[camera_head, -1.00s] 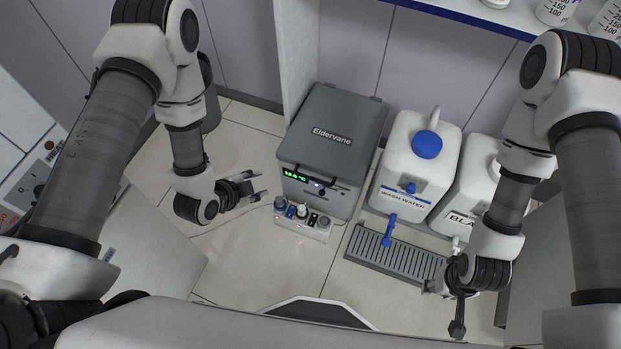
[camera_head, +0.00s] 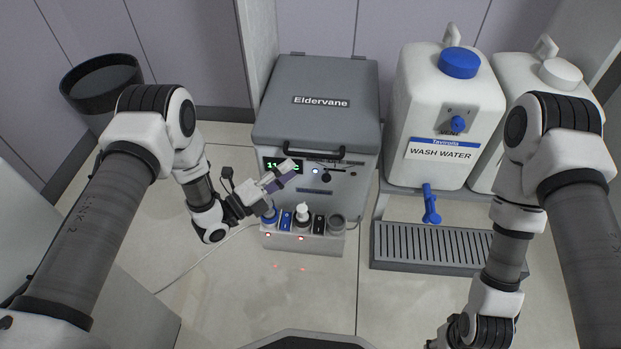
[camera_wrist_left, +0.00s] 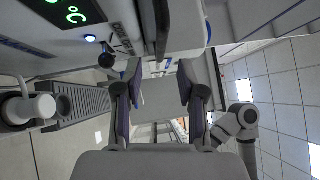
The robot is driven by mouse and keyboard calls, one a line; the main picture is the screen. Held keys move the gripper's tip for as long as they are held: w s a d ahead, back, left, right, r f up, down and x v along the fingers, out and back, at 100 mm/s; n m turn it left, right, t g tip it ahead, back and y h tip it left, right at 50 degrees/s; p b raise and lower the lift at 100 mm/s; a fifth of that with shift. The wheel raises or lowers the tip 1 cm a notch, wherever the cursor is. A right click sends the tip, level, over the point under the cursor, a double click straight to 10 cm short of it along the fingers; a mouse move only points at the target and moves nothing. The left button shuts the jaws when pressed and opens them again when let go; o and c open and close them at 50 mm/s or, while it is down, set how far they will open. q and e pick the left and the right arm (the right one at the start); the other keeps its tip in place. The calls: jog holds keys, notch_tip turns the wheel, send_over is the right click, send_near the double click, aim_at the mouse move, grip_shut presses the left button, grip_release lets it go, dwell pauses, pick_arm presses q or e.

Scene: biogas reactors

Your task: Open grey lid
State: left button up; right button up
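The grey lid (camera_head: 316,95), marked "Eldervane", lies closed on top of the grey box (camera_head: 350,195). A black bar handle (camera_head: 314,153) runs along the lid's front edge. My left gripper (camera_head: 276,180) is in front of the box, below the handle and close to the green display (camera_head: 282,164). In the left wrist view its two fingers (camera_wrist_left: 159,82) are apart with nothing between them. A dark bar, probably the handle, shows beyond the fingers there. My right gripper is at the bottom edge of the head view (camera_head: 436,342), mostly cut off, far from the lid.
A row of bottles and blocks (camera_head: 303,217) stands on a small unit before the box. A white wash water canister (camera_head: 440,115) with a blue tap (camera_head: 431,205) is to the right, above a grated drip tray (camera_head: 450,245). A black bin (camera_head: 103,85) stands back left.

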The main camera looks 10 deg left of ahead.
aim_at(311, 155)
pick_arm(q)
jog(key=b+x, duration=0.3)
jog(key=x, duration=0.4)
jog(key=shift+w+d, duration=0.1)
jog(key=shift+w+d+r, duration=0.1)
jog(key=shift+w+r, duration=0.05)
grip_shut()
